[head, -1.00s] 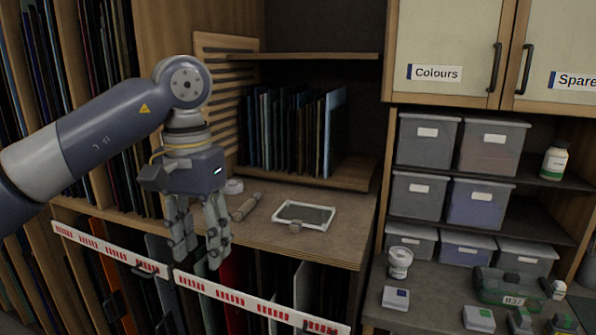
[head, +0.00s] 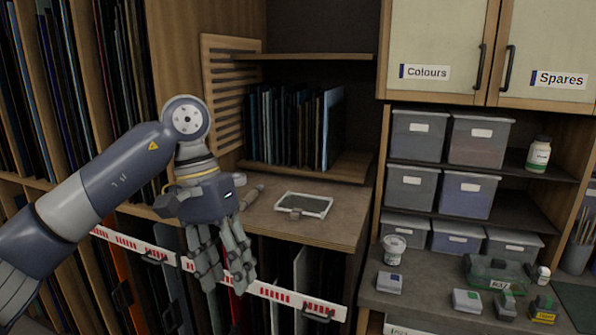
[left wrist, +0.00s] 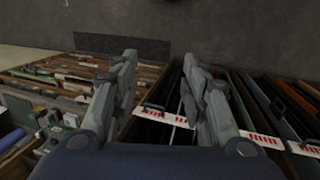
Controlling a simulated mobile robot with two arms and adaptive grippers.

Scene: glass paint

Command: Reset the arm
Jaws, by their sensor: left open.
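My left gripper (head: 226,272) hangs fingers-down in the head view, in front of the wooden counter and the red-and-white striped bar (head: 270,293). Its fingers are apart with nothing between them. In the left wrist view the open fingers (left wrist: 160,85) also show an empty gap. My left arm (head: 110,180) comes in from the left and bends down at the wrist. My right gripper is not in these views.
Glass sheets (head: 290,128) stand on the shelf behind. Grey bins (head: 417,135) fill shelves at right. A bench with small boxes (head: 389,283) lies below.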

